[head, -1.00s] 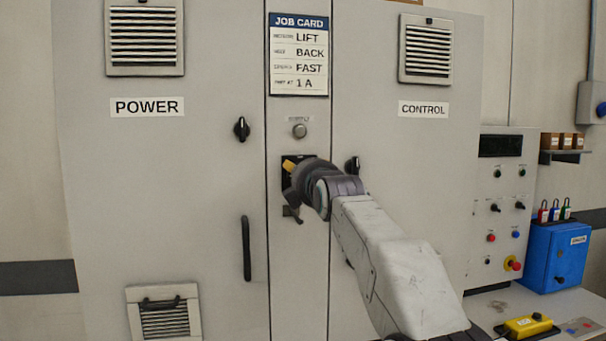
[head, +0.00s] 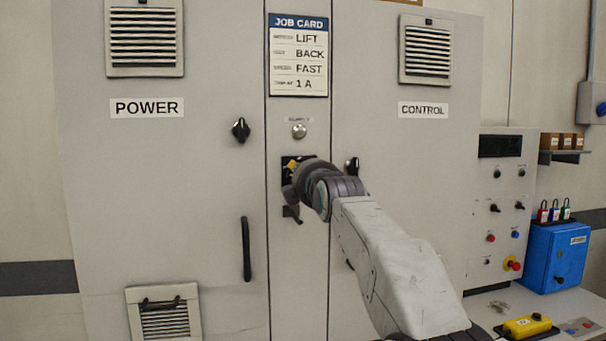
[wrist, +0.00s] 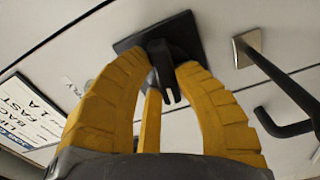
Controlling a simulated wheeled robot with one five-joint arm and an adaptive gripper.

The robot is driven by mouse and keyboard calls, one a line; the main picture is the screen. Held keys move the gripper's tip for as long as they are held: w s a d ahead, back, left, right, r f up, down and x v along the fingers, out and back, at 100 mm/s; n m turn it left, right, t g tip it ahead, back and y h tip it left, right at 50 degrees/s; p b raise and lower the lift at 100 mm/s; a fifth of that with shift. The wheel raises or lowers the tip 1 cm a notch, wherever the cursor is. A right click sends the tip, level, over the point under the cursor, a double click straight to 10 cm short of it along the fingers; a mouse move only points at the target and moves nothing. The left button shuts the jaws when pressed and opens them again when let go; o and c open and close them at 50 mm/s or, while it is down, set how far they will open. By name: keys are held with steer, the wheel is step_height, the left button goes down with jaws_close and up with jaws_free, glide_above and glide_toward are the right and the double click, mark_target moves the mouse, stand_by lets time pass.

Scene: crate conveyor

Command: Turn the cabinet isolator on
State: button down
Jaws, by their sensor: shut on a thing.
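The cabinet isolator (head: 285,160) is a black square plate with a turning handle on the narrow middle panel, under the job card, mostly hidden by my gripper in the head view. In the wrist view its black handle (wrist: 163,62) stands out from the plate (wrist: 126,42). My gripper (head: 291,166) is at the isolator, with its yellow fingers on both sides of the handle in the wrist view (wrist: 162,72), shut on it. A pale round lamp or button (head: 299,131) sits just above the isolator. The handle's exact angle is hard to tell.
The job card (head: 298,60) is above. Black knobs sit on the POWER door (head: 241,129) and CONTROL door (head: 353,164). A long black door handle (head: 246,248) is at left. A control panel (head: 501,200), blue box (head: 557,258) and yellow device (head: 528,326) are at right.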

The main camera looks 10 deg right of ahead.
steer(key=shift+d+f+m+p, duration=0.15)
steer(key=shift+m+p, duration=0.15)
steer(key=shift+m, duration=3.65)
steer(key=shift+d+f+m+p, duration=0.1)
steer(key=shift+m+p, duration=0.15)
steer(key=shift+m, duration=3.7)
steer(key=c, duration=0.9)
jaws_free()
steer(key=shift+a, duration=0.1)
steer(key=shift+s, duration=5.95)
